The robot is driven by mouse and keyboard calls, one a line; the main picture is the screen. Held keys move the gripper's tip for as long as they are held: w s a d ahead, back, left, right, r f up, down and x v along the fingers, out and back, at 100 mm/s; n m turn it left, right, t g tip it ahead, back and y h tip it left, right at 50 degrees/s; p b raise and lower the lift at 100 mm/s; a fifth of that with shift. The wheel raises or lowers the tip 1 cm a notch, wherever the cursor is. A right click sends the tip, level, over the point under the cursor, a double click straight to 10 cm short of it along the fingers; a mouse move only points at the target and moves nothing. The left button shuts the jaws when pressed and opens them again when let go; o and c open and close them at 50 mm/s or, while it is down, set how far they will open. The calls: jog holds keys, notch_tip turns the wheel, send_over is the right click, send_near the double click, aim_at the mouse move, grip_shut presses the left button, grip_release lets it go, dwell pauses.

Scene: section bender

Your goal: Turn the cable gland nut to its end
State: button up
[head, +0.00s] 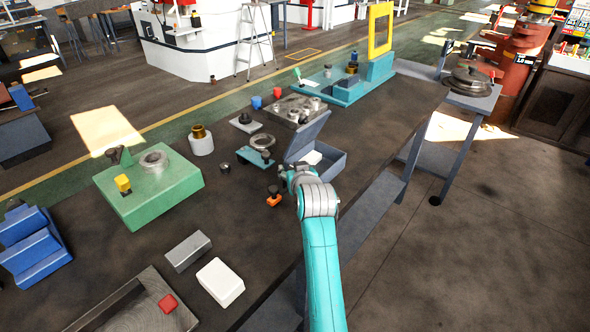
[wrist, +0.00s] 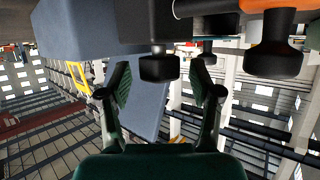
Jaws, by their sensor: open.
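My gripper (wrist: 163,92) is open and empty in the wrist view, its two dark fingers spread wide. A black knob-like nut (wrist: 159,68) on a short stem shows between and beyond the fingertips, apart from them. A second black knob (wrist: 272,58) with an orange base (wrist: 266,6) is to the right; the orange base shows in the head view (head: 273,202), just left of my gripper (head: 280,182). A brass-coloured nut (head: 198,131) sits on a white cylinder (head: 201,146) farther left. I cannot tell for certain which is the cable gland nut. My gripper's fingers are small and unclear in the head view.
An open grey-blue box (head: 330,165) stands right beside my gripper. A teal block (head: 250,155) with a black knob is behind it. A green fixture (head: 150,195), a white block (head: 220,282) and a grey block (head: 188,251) lie left. Bare bench (head: 235,205) lies between.

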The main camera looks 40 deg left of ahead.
jog(key=c, duration=1.1)
jog(key=shift+c, duration=0.2)
jog(key=shift+s+a+m+t+h, duration=0.15)
jog(key=shift+m+t+h, duration=0.65)
jog(key=shift+m+h, duration=0.15)
jog(key=m+h, duration=0.1)
jog(key=m+t+h, duration=0.1)
jog(key=m+h, duration=0.1)
jog(key=m+t+h, duration=0.1)
jog(key=m+h, duration=0.1)
jog(key=shift+a, duration=0.25)
jog(key=m+h, duration=0.5)
jog(key=shift+a+h, duration=0.1)
jog(key=shift+h, duration=0.25)
jog(key=shift+a+m+h, duration=0.1)
jog(key=shift+m+h, duration=0.45)
jog(key=shift+h, duration=0.15)
jog(key=shift+a+m+g+h, duration=0.2)
jog(key=shift+m+g+h, duration=0.2)
jog(key=shift+m+h, duration=0.5)
jog(key=shift+m+g+h, duration=0.3)
jog(key=shift+m+h, duration=0.1)
jog(key=shift+h, duration=0.1)
